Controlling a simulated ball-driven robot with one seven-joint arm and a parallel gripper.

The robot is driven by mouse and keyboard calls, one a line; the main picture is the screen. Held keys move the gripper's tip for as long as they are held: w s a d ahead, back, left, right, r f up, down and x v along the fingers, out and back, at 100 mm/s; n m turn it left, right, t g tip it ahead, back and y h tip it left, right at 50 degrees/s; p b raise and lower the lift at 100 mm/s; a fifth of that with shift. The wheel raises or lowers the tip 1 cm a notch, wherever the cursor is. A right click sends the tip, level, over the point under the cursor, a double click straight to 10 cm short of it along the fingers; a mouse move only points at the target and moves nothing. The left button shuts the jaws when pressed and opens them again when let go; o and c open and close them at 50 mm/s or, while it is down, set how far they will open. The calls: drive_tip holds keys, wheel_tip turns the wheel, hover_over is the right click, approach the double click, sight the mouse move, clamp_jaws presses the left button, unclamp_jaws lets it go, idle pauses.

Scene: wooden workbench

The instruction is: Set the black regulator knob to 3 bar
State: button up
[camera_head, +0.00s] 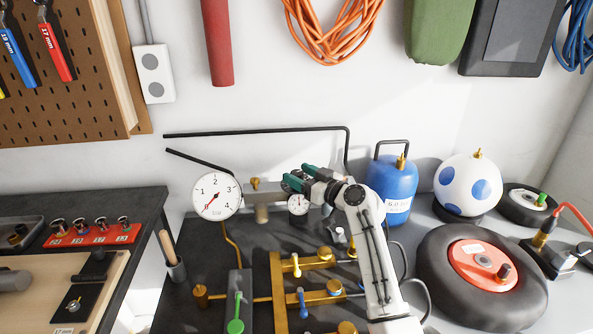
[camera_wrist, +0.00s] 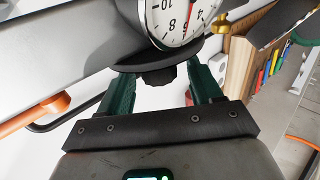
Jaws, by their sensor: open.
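The black regulator knob (camera_wrist: 160,76) shows in the wrist view below the small gauge, between my green fingers. In the head view my gripper hides it. My gripper (camera_head: 295,176) is open at the right end of the grey regulator body (camera_head: 265,188); its fingers also show in the wrist view (camera_wrist: 161,88). I cannot tell whether they touch the knob. The small white gauge (camera_head: 298,204) sits just below my gripper, and its dial fills the top of the wrist view (camera_wrist: 178,18). The large round gauge (camera_head: 216,197) has its red needle pointing lower left, near zero.
Brass pipes with a yellow valve handle (camera_head: 296,264), a blue one (camera_head: 303,303) and a green one (camera_head: 236,312) stand in front. A blue gas bottle (camera_head: 392,190), a spotted ball (camera_head: 467,185) and a wheel (camera_head: 440,275) are at right. Black pipes run along the wall.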

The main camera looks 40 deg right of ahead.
drive_tip(key=shift+w, duration=0.8)
drive_tip(key=c, duration=1)
drive_tip(key=shift+o, duration=0.2)
drive_tip(key=b, duration=0.2)
drive_tip(key=shift+f+y+b, duration=0.3)
drive_tip(key=shift+n+y+b, duration=0.3)
drive_tip(key=shift+n+b, duration=0.1)
drive_tip(key=shift+b, duration=0.1)
drive_tip(key=shift+r+n+y+b, duration=0.25)
drive_tip(key=shift+y+b, duration=0.25)
drive_tip(key=shift+b, duration=0.25)
drive_tip(key=o, duration=1)
drive_tip(key=shift+c, duration=0.2)
